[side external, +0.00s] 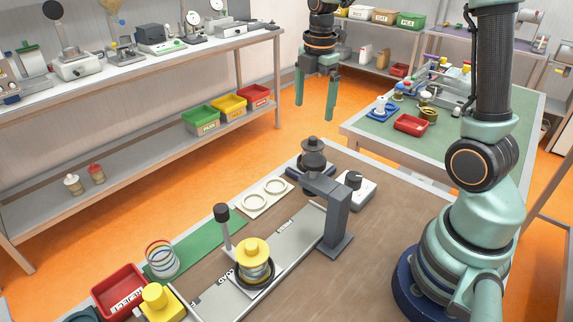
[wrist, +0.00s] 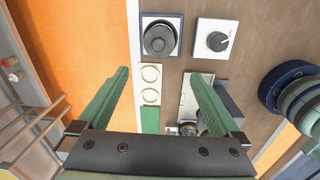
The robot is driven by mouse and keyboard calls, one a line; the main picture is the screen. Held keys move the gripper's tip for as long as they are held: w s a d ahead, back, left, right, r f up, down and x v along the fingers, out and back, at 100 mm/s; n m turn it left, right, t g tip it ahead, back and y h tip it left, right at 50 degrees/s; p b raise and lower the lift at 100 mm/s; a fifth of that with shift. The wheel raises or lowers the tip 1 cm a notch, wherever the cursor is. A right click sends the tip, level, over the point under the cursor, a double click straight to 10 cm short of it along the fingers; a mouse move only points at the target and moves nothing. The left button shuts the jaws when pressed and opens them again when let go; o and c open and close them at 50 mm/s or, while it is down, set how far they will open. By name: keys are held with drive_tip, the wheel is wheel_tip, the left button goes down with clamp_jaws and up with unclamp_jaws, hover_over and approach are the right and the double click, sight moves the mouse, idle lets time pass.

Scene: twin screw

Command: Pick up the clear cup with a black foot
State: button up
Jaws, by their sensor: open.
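The item that best fits the cup is a short, see-through body with a black ring at its foot (side external: 252,285) and a yellow cap (side external: 252,247) on top. It stands upright on the grey rail plate in the side view. A clear, open-looking cylinder with coloured bands (side external: 162,259) stands to its left; I cannot make out a black foot on it. My gripper (side external: 314,112) hangs high above the far end of the bench, well away from both, open and empty. In the wrist view its fingers (wrist: 160,78) are spread, and the right one partly hides the rail area.
A dark round knob-like piece (side external: 313,155) sits on a blue-edged base at the far end. A grey arched post (side external: 338,215) and a thin black-topped post (side external: 223,225) rise beside the rail. A white dial box (side external: 358,192), ringed pad (side external: 265,198) and red reject bin (side external: 119,292) stand nearby.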

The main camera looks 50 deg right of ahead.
sight(313, 147)
drive_tip(key=shift+w+d+f+n+g, duration=0.15)
drive_tip(key=shift+w+d+f+n, duration=0.1)
drive_tip(key=shift+d+f+n, duration=0.3)
drive_tip(key=shift+w+d+f+n+g, duration=0.2)
drive_tip(key=shift+d+f+n, duration=0.15)
drive_tip(key=shift+f+n, duration=0.3)
wheel_tip(313, 147, down, 12)
drive_tip(key=shift+d+r, duration=0.1)
drive_tip(key=c, duration=1.3)
